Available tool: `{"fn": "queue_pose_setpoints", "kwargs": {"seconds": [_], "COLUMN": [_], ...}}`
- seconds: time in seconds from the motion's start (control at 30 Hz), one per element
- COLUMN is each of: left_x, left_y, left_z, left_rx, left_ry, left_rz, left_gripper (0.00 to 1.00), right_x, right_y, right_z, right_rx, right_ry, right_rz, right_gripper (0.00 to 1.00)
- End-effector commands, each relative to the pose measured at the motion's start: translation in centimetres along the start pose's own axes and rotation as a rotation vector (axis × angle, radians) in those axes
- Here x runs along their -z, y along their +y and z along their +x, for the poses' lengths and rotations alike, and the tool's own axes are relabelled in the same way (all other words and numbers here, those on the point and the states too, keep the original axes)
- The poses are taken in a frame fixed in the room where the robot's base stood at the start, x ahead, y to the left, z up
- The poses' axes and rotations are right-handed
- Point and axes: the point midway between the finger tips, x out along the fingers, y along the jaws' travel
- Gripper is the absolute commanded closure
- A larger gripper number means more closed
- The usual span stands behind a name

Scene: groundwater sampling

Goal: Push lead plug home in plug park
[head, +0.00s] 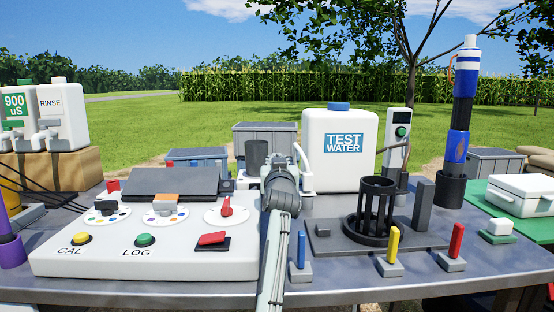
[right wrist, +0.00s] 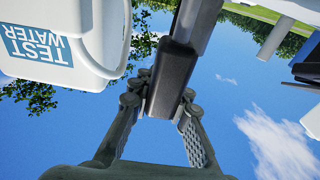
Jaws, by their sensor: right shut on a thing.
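In the right wrist view the gripper (right wrist: 161,98) is shut on a dark, block-shaped thing (right wrist: 172,80) that meets a grey bar. I cannot tell for sure whether this is the lead plug, or how far it is seated. I cannot pick out the plug park with certainty. My left gripper is not in view.
The control panel (head: 135,262) fills the table's front left. A round black rack (head: 377,205) stands to the right. Upright blue (head: 301,250), yellow (head: 393,246) and red (head: 456,241) pieces stand along the front. A tall blue-black tube (head: 461,110) rises at the right.

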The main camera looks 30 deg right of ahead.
Motion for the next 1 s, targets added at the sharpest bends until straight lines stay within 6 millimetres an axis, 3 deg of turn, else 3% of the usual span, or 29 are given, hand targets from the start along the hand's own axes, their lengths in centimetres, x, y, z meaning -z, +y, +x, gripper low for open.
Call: {"fn": "queue_pose_setpoints", "kwargs": {"seconds": [1.0], "left_x": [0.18], "left_y": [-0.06], "left_z": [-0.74], "left_rx": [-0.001], "left_ry": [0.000], "left_rz": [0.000], "left_gripper": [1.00], "right_x": [0.01], "right_y": [-0.02], "right_z": [0.01], "right_rx": [0.000], "right_ry": [0.001], "right_rz": [0.000], "right_gripper": [1.00]}}
